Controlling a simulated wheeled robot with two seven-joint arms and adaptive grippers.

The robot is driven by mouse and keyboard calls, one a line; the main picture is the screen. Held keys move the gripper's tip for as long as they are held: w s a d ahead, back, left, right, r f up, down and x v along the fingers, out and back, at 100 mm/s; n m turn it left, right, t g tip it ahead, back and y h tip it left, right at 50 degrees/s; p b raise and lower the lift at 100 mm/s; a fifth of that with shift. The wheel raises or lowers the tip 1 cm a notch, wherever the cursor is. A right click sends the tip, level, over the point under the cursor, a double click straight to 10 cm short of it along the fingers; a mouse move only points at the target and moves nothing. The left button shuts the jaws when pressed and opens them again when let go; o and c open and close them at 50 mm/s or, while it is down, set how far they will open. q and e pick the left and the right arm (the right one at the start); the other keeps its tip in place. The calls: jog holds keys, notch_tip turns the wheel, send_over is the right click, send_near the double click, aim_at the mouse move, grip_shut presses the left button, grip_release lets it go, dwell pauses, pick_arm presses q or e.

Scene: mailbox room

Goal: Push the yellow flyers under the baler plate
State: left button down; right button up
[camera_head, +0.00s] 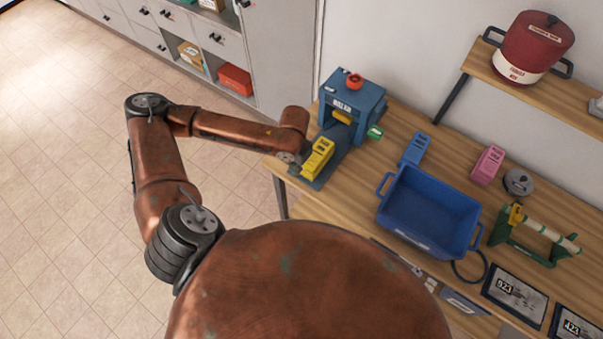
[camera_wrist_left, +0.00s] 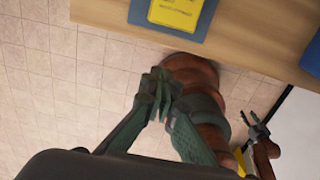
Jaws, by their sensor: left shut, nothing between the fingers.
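The yellow flyers (camera_head: 317,157) are a stacked block on the blue bed (camera_head: 338,157) in front of the baler (camera_head: 352,104). A yellow part (camera_head: 342,117) shows in the baler's opening, below its red knob. My left gripper (camera_head: 301,160) is at the left side of the flyers, mostly hidden by its wrist. In the left wrist view its fingers (camera_wrist_left: 160,97) are shut and empty, and the flyers (camera_wrist_left: 176,13) lie beyond them at the top, apart in the picture. My right gripper (camera_wrist_left: 258,130) appears small at the right there; its jaws are unclear.
A blue bin (camera_head: 430,213) stands right of the baler on the wooden table. Blue flyers (camera_head: 415,148), pink flyers (camera_head: 487,165) and a green roll stand (camera_head: 530,238) are around it. A green tag (camera_head: 375,132) is beside the baler. A shelf holds a red pot (camera_head: 533,48).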

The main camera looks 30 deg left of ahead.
aim_at(307, 176)
pick_arm(q)
jog(key=w+f, duration=0.1)
jog(key=f, duration=0.2)
jog(key=w+f, duration=0.1)
jog(key=f, duration=0.2)
jog(key=w+f+p, duration=0.1)
jog(key=f, duration=0.2)
jog(key=shift+d+f, duration=0.2)
jog(key=shift+f, duration=0.1)
jog(key=shift+w, duration=0.45)
